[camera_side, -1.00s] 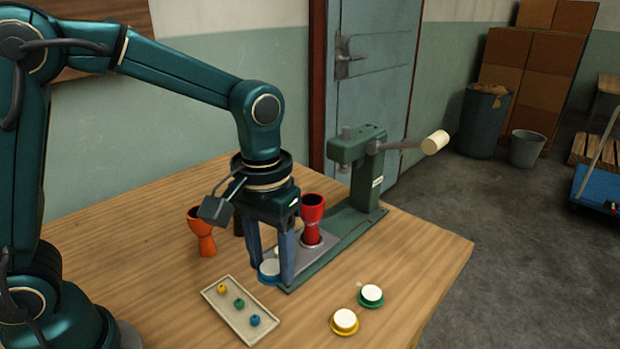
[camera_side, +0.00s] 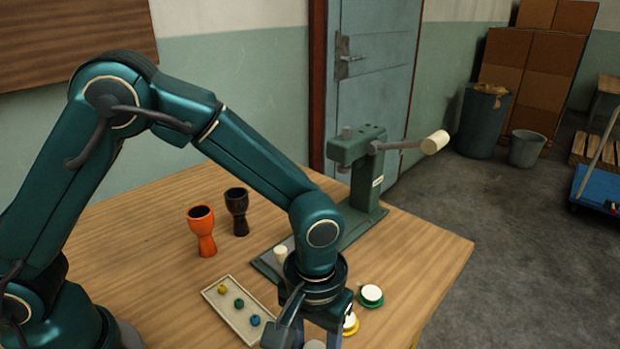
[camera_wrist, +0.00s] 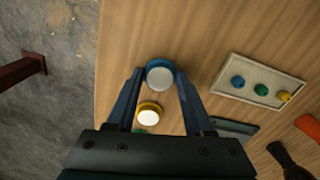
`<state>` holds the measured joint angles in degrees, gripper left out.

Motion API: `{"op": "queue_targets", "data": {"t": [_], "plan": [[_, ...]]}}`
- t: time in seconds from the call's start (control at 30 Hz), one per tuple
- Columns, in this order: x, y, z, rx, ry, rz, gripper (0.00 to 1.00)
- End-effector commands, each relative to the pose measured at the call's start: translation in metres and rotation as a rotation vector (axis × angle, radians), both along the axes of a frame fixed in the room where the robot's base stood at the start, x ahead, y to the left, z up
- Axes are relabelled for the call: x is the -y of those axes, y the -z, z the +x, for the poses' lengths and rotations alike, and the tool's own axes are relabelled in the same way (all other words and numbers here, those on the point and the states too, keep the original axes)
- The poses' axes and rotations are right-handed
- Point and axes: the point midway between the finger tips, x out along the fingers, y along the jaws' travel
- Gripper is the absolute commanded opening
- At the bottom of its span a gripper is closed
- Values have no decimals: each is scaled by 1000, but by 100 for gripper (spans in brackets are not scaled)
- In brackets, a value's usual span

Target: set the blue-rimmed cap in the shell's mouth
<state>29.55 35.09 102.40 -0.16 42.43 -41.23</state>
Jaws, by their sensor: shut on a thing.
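My gripper (camera_side: 314,338) hangs over the front part of the table in the side view. In the wrist view my gripper (camera_wrist: 160,80) is shut on the blue-rimmed cap (camera_wrist: 160,75), whose white face shows between the fingertips. In the side view only a bit of its white face shows at the bottom edge. The red goblet shell on the press base is hidden behind my arm now. An orange shell (camera_side: 203,232) and a black shell (camera_side: 237,211) stand upright, mouths up, at the back left of the table.
The green press (camera_side: 362,165) stands behind my arm, its lever reaching right. A yellow-rimmed cap (camera_wrist: 149,115) and a green-rimmed cap (camera_side: 370,296) lie near my gripper. A tray (camera_side: 213,293) with several coloured knobs lies left.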

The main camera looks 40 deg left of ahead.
Motion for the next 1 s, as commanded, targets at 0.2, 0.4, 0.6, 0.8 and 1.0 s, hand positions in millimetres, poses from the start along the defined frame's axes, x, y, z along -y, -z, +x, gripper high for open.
{"op": "queue_targets", "data": {"t": [0.2,0.4,0.6,0.8,1.0], "plan": [[0,2,0,-1,0,1,1],[0,4,0,0,0,0,82],[0,4,0,0,0,0,82],[0,-5,1,3,0,-1,82],[0,-33,1,4,0,-1,82]]}}
